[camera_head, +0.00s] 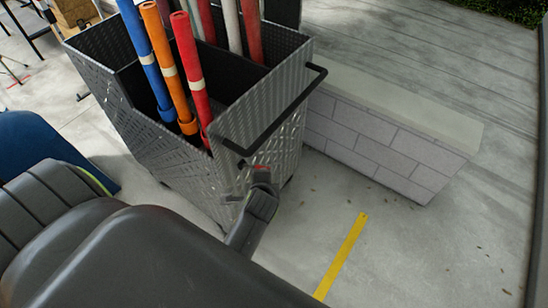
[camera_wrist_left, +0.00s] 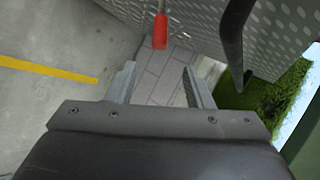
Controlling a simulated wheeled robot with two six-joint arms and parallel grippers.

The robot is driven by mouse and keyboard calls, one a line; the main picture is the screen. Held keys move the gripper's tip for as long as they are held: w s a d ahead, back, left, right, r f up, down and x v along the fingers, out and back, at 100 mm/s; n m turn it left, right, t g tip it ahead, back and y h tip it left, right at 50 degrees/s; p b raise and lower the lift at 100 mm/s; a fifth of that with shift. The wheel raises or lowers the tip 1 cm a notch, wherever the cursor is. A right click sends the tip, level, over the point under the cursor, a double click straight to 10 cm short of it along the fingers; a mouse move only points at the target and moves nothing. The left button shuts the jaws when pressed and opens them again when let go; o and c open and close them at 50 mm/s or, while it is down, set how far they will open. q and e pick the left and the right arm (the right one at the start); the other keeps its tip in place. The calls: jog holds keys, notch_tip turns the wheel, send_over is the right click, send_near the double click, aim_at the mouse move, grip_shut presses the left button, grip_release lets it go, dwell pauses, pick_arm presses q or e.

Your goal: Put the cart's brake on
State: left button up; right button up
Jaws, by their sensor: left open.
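The cart (camera_head: 275,110) is a metal box with patterned plate sides and a black bar handle (camera_head: 275,125) on its right end. The brake lever has a red grip (camera_wrist_left: 160,32), seen at the top middle of the left wrist view with a thin metal rod above it. In the head view a bit of red (camera_head: 260,167) shows at my left gripper (camera_head: 262,178), low on the cart's end. In the wrist view my left gripper (camera_wrist_left: 158,82) is open and empty, with the red grip ahead of and between its fingers. My right gripper is out of view.
Several coloured pipes (camera_head: 188,65) stand in the cart. A low block wall (camera_head: 375,150) is right of the cart. A yellow floor line (camera_head: 342,255) runs across bare concrete. The cart's black handle also shows close on the right in the wrist view (camera_wrist_left: 233,45).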

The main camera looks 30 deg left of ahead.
pick_arm(q)
jog(key=b+x, duration=0.7)
jog(key=x, duration=0.8)
jog(key=shift+s+a+f, duration=0.1)
jog(key=shift+f, duration=0.1)
jog(key=shift+w+a+f+b, duration=0.3)
jog(key=shift+w+f+b, duration=0.15)
jog(key=shift+b, duration=0.3)
jog(key=shift+w+a+f+b, duration=0.1)
jog(key=shift+w+a+b, duration=0.05)
jog(key=shift+w+b, duration=0.15)
pick_arm(e)
notch_tip(320, 180, down, 9)
jog(key=shift+w+a, duration=0.2)
jog(key=shift+a, duration=0.25)
pick_arm(q)
grip_shut()
pick_arm(e)
jog(key=shift+d, duration=0.35)
